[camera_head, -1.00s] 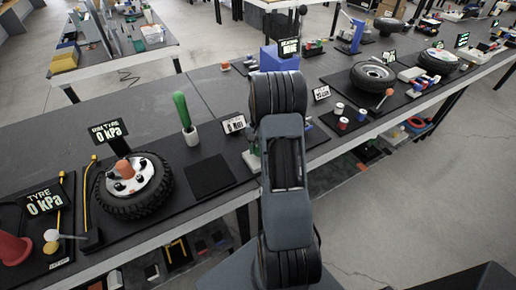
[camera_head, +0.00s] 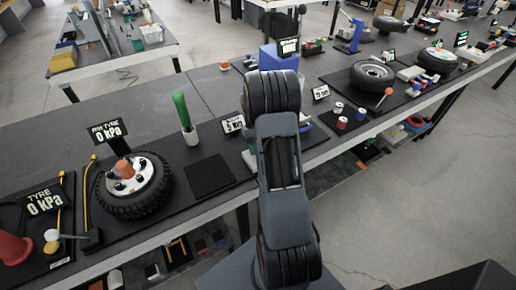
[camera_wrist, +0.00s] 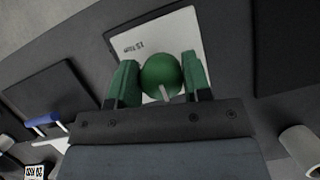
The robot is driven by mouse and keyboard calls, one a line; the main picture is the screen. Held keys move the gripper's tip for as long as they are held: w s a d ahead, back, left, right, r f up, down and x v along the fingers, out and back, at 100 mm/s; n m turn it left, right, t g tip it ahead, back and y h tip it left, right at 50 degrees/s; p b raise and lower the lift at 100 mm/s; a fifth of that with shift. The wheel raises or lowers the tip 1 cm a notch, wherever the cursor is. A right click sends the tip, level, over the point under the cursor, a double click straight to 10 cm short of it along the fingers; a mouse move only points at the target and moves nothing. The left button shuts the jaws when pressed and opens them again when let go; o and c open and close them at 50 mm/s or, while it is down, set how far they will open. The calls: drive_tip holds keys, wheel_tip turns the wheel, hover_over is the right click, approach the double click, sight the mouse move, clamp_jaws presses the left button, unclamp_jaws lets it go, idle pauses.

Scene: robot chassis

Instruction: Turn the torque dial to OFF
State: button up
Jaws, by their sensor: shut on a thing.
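The torque dial (camera_wrist: 160,70) is a round green knob with a pale pointer line on its lower side, in the middle of the wrist view. It stands on a white plate (camera_wrist: 205,27) with small dark lettering that I cannot read surely. My gripper (camera_wrist: 159,84) has its two green fingers on the left and right sides of the knob, shut on it. In the head view my own arm hides the dial and the gripper. No OFF mark is legible in either view.
On the bench, a green-handled tool (camera_head: 184,112) stands in a white holder beside a small sign (camera_head: 233,124). A wheel (camera_head: 134,186) lies to the left. Red and white cylinders (camera_head: 342,123) stand to the right. A white cylinder (camera_wrist: 300,150) is near the gripper's lower right.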

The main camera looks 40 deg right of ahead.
drive_tip(key=shift+w, duration=0.1)
drive_tip(key=o, duration=0.9)
drive_tip(key=shift+r, duration=0.1)
drive_tip(key=v, duration=1.3)
drive_tip(key=shift+r, duration=0.3)
drive_tip(key=shift+w+d, duration=0.1)
drive_tip(key=shift+w, duration=0.05)
